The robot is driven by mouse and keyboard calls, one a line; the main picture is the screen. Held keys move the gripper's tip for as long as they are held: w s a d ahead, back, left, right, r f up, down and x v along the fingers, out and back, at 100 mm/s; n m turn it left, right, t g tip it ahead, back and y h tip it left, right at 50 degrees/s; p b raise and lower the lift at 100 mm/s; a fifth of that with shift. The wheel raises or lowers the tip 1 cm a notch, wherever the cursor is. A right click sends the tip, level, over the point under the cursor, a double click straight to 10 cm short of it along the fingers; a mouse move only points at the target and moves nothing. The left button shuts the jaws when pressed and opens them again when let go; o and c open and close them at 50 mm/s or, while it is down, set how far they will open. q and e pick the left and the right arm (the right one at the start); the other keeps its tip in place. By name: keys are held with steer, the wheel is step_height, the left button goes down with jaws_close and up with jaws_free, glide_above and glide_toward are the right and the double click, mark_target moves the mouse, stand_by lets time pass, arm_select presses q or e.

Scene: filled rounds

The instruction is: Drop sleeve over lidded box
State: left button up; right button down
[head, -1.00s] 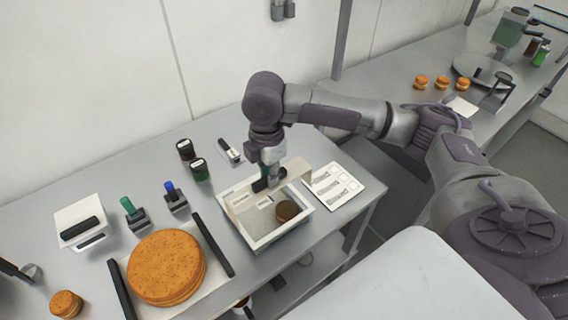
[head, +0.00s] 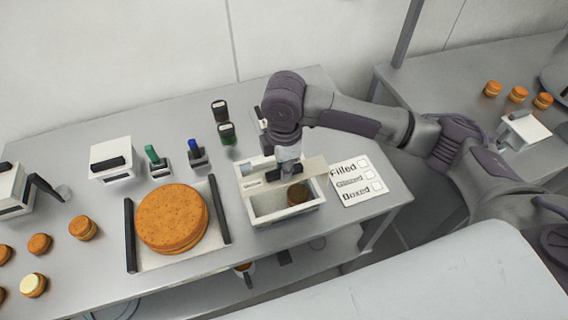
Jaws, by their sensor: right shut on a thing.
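My right gripper (head: 285,174) points down over the back part of an open white box (head: 308,213) on the table. It is shut on a pale beige, band-like piece (head: 312,168), which looks like the sleeve and lies across the box's back part. The gripper hides the middle of this piece, so I cannot tell whether it touches the box. A dark brown round thing (head: 297,193) sits inside the box, in front of the gripper. I cannot make out a lidded box for certain. My left gripper is not in view.
A white card (head: 357,182) reading "Filled" and "Boxed" lies right of the box. A large orange round cake (head: 171,218) lies on a tray to the left. Small orange rounds (head: 83,227) lie far left.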

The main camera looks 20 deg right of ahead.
mark_target(284, 197)
step_height(284, 197, down, 3)
steer(key=shift+r+b, duration=0.2)
steer(key=shift+b, duration=0.9)
step_height(284, 197, down, 2)
steer(key=b, duration=0.3)
steer(key=shift+f, duration=0.5)
steer(key=shift+f+b, duration=0.4)
steer(key=shift+f, duration=1.3)
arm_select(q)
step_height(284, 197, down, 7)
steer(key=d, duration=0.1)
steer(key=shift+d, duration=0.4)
arm_select(e)
steer(key=shift+f, duration=0.45)
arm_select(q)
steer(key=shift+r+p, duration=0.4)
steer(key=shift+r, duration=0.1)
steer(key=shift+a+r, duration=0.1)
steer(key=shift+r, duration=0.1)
arm_select(e)
steer(key=shift+f, duration=0.2)
steer(key=c, duration=0.5)
jaws_free()
steer(key=shift+c, duration=0.2)
